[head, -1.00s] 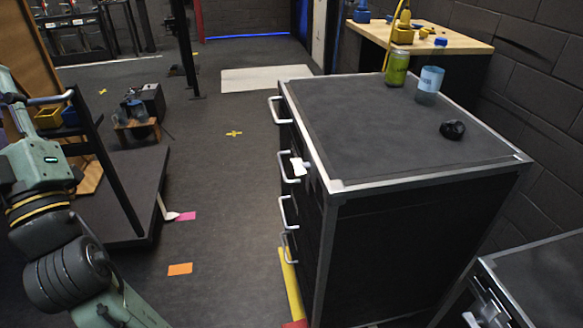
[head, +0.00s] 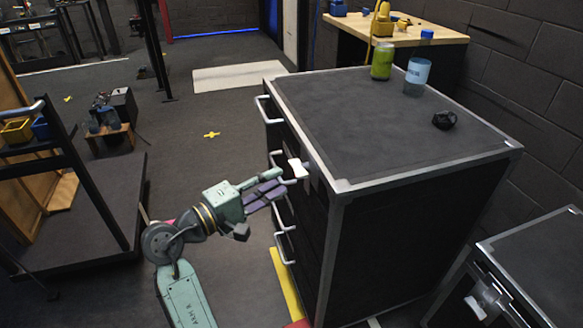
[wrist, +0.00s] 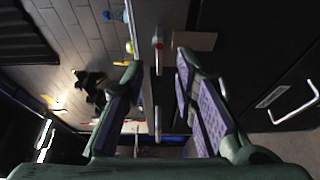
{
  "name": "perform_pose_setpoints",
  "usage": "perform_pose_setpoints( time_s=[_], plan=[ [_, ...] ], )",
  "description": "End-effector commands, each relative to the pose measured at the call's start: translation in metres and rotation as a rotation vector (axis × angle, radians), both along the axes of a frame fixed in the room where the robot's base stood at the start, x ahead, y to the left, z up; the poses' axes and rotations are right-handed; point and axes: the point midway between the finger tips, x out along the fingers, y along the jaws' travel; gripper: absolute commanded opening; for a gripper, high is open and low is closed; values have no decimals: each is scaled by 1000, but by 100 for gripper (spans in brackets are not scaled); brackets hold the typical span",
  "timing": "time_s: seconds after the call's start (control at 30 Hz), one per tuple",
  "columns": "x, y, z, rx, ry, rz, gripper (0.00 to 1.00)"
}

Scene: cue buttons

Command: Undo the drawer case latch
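The drawer case (head: 400,135) is a black cabinet with a metal-edged top and several white bar handles on its left-facing front. A small white latch (head: 298,168) sticks out from that front near the top edge. My gripper (head: 272,188) is just left of the latch and slightly below it, fingers pointing at the case front. In the wrist view, the purple-padded fingers (wrist: 158,66) are spread apart with nothing clearly held between them. From the head view I cannot tell whether a finger touches the latch.
A green can (head: 382,60), a blue-labelled cup (head: 416,76) and a small black object (head: 444,120) stand on the case top. A second, lower cabinet (head: 535,255) is at bottom right. A dark cart (head: 85,215) stands left.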

Motion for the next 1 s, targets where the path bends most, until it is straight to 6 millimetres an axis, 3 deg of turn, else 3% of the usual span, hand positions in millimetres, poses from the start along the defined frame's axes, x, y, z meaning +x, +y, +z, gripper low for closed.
perform_pose_setpoints(
  time_s=[0.3, 0.7, 1.0],
  plan=[
    [33, -38, 2, 1, -1, 1, 27],
    [39, -45, 0, 1, -3, 3, 27],
    [39, -45, 1, 1, -3, 3, 8]
  ],
)
